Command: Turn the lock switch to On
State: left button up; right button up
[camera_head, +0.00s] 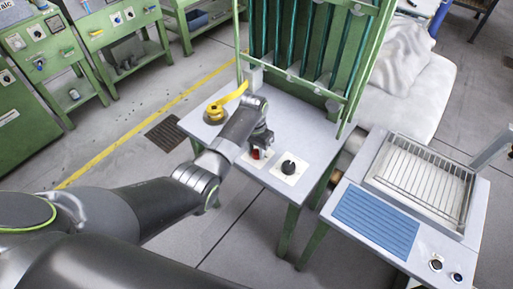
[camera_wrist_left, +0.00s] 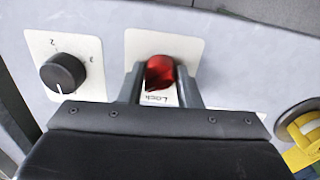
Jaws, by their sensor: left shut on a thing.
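The red lock switch (camera_wrist_left: 159,72) sits on a white plate labelled "Lock" (camera_wrist_left: 190,48) in the left wrist view. My left gripper (camera_wrist_left: 160,82) has one finger on each side of the red knob and is shut on it. In the head view the left gripper (camera_head: 262,143) reaches down to the grey table, and a bit of the red switch (camera_head: 256,154) shows beneath it. The switch's position marks cannot be read. My right gripper is in neither view.
A black dial (camera_wrist_left: 63,73) on a white plate is beside the lock switch; it also shows in the head view (camera_head: 288,167). A yellow handle (camera_head: 229,101) stands at the table's left side. Green uprights (camera_head: 310,45) rise behind. A second table with a wire rack (camera_head: 425,172) is right.

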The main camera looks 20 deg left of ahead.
pick_arm(q)
jog(key=shift+r+n+p, duration=0.3)
jog(key=shift+n+p, duration=0.75)
jog(key=shift+n, duration=0.15)
jog(key=n+p, duration=0.1)
jog(key=n, duration=0.1)
jog(key=shift+n+p, duration=0.4)
jog(key=n+p, duration=0.1)
jog(key=n, duration=0.2)
jog(key=shift+f, duration=0.15)
jog(key=shift+w+n+t+p, duration=0.1)
jog(key=shift+n+t+p, duration=0.35)
jog(key=shift+n, duration=0.75)
jog(key=o, duration=1)
jog(key=shift+f, duration=0.1)
jog(key=shift+c, duration=0.2)
